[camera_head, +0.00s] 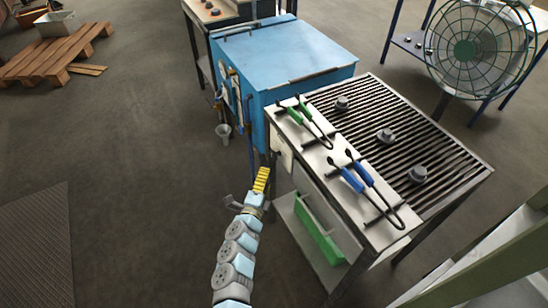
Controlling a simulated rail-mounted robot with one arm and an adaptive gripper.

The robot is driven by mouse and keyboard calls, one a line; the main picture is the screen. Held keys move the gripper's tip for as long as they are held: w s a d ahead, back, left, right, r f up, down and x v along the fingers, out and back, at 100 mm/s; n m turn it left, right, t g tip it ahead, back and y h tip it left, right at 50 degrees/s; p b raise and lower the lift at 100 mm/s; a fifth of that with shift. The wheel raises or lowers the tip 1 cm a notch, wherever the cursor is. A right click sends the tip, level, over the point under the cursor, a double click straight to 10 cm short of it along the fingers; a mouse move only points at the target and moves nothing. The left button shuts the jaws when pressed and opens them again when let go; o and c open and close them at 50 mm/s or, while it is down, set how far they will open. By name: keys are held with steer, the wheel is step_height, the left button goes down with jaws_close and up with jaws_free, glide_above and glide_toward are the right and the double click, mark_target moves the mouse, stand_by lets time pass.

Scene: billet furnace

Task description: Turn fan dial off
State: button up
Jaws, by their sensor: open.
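A large green-caged fan (480,48) stands at the upper right, behind the slatted table. My gripper (262,180), with a yellow ribbed part, is at the end of my blue-grey arm, below and left of the panel. It looks apart from the panel. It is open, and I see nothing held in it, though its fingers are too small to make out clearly.
The slatted table (462,165) bears several grey knob-like pieces, green-handled tongs (316,122) and blue-handled tongs (366,185). A green bin (320,232) sits underneath. A blue furnace (285,55) stands behind. A pallet (55,52) lies far left. Floor to my left is clear.

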mark_target(273, 159)
steer(key=shift+b+x, duration=0.6)
steer(key=shift+x, duration=2)
steer(key=shift+w+d, duration=0.1)
steer(key=shift+w, duration=0.45)
steer(key=shift+w+d+r+b, duration=0.1)
steer(key=shift+w+d+b, duration=0.15)
steer(key=shift+w+b, duration=0.15)
steer(key=shift+b+x, duration=0.45)
steer(key=shift+x, duration=0.7)
steer(key=shift+w+d, duration=0.1)
steer(key=shift+w, duration=0.3)
steer(key=c, duration=1.2)
